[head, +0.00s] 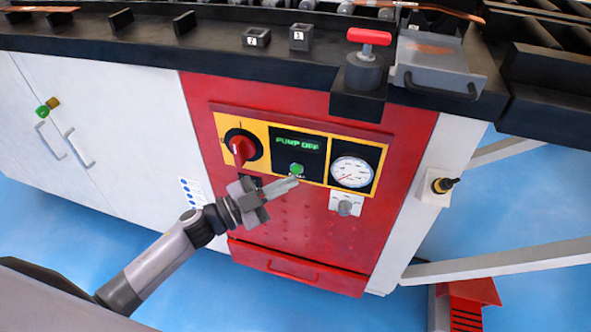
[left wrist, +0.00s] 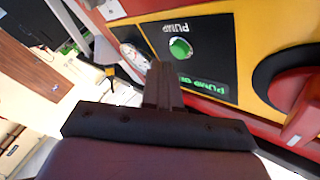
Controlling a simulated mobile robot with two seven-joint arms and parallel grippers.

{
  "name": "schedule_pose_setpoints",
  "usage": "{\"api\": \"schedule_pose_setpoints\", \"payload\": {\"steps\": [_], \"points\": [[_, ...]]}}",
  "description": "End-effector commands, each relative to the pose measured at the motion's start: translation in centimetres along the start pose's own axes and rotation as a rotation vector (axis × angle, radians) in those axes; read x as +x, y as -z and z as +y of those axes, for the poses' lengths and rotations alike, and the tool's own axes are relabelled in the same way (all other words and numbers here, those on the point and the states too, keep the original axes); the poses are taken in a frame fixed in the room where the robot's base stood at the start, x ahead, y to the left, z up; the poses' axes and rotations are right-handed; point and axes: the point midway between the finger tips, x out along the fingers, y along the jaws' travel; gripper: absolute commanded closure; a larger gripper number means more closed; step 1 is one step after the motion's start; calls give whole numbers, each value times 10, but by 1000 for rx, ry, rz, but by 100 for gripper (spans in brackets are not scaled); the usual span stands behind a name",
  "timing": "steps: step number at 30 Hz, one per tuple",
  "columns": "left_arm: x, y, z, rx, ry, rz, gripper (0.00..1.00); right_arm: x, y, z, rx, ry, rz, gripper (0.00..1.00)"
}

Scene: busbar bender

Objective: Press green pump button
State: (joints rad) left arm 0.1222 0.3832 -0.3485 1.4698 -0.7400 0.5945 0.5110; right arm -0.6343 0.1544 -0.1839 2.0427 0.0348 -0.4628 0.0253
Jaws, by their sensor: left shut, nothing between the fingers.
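The green pump button (head: 296,169) sits on a black panel below a display that reads "PUMP OFF" (head: 297,144). In the left wrist view the green button (left wrist: 180,48) shows upside down with the word "PUMP" beside it. My left gripper (head: 291,184) is shut and empty, its fingertips just below the button in the head view. In the left wrist view the shut fingers (left wrist: 163,85) point toward the panel near the button. I cannot tell whether they touch it. My right gripper is not in view.
A red rotary switch (head: 243,149) is left of the button and a round gauge (head: 352,172) is right of it. A grey knob (head: 345,207) sits below the gauge. A red-handled part (head: 369,38) and a black ledge overhang the red cabinet front (head: 300,235).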

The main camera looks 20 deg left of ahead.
Motion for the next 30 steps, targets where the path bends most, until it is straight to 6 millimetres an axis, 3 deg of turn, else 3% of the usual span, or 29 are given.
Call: {"api": "schedule_pose_setpoints", "payload": {"steps": [30], "points": [[6, -4, -4, 1, 0, 0, 100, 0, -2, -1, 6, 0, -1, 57]]}}
